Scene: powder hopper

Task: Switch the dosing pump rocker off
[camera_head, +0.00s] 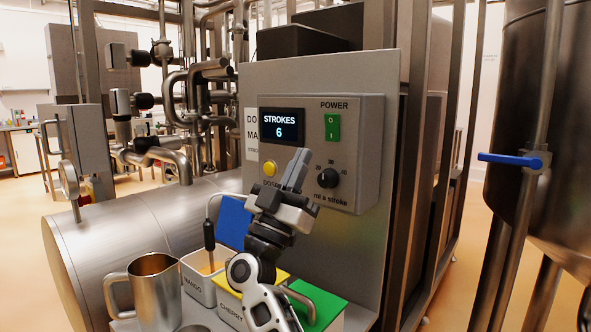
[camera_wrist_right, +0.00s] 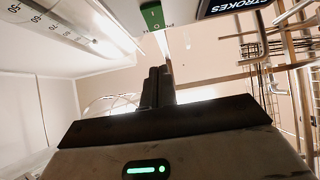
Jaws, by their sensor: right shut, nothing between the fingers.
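The green power rocker (camera_head: 332,127) is on the upper right of the grey pump panel (camera_head: 365,150), under the word POWER. My right gripper (camera_head: 298,160) is shut and empty in front of the panel, below and left of the rocker in the head view. In the wrist view its closed fingers (camera_wrist_right: 158,85) point toward the rocker, apparently short of it. My left gripper is not in view.
The display (camera_head: 282,126) reads STROKES 6. A yellow button (camera_head: 270,168) and black dial (camera_head: 328,178) sit lower on the panel. A blue-handled valve (camera_head: 510,160) is at right.

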